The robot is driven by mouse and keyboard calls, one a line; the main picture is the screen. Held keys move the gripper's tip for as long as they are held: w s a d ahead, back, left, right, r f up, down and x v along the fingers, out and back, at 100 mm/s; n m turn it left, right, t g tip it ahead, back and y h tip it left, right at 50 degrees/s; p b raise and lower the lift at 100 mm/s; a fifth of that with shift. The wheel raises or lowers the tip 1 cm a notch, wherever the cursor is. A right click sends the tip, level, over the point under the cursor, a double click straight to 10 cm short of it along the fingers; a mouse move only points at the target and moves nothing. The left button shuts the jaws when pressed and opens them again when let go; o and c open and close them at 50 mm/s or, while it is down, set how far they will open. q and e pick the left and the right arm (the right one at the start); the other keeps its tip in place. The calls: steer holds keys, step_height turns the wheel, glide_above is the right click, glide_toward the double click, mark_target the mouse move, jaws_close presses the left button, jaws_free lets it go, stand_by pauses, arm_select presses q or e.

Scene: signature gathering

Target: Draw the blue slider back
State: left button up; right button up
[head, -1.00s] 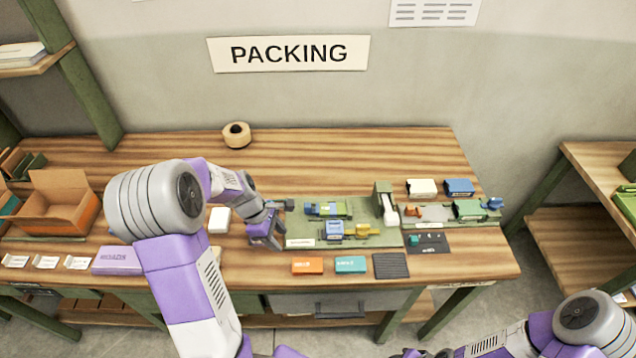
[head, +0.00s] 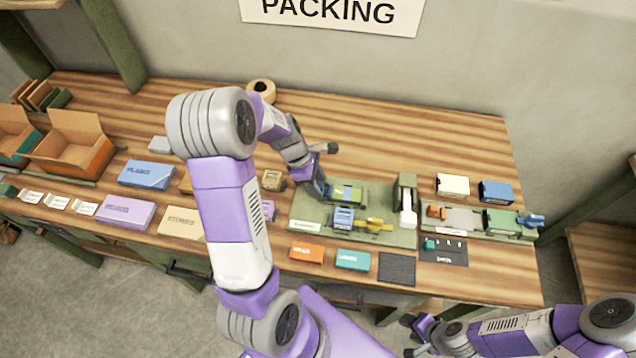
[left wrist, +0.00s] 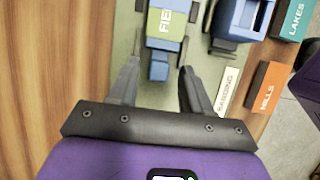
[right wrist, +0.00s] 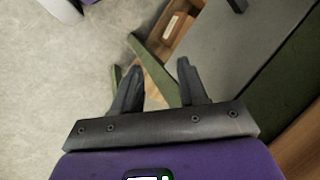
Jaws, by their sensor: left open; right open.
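The open left fingers (left wrist: 160,70) are on either side of this blue piece, with gaps visible. In the head view my gripper mostly hides the blue piece. My right gripper (right wrist: 160,68) is open and empty, low in front of the table.
A blue box (head: 344,217) with a yellow piece (head: 375,224) stands just in front of the block. Orange (head: 306,254) and teal (head: 353,260) boxes lie nearer the table edge. A green upright post (head: 405,190) stands to the right.

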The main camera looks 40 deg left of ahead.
arm_select(q)
steer(key=shift+d+f, duration=0.1)
steer(key=shift+f, duration=0.05)
steer(key=shift+c, duration=0.5)
jaws_close()
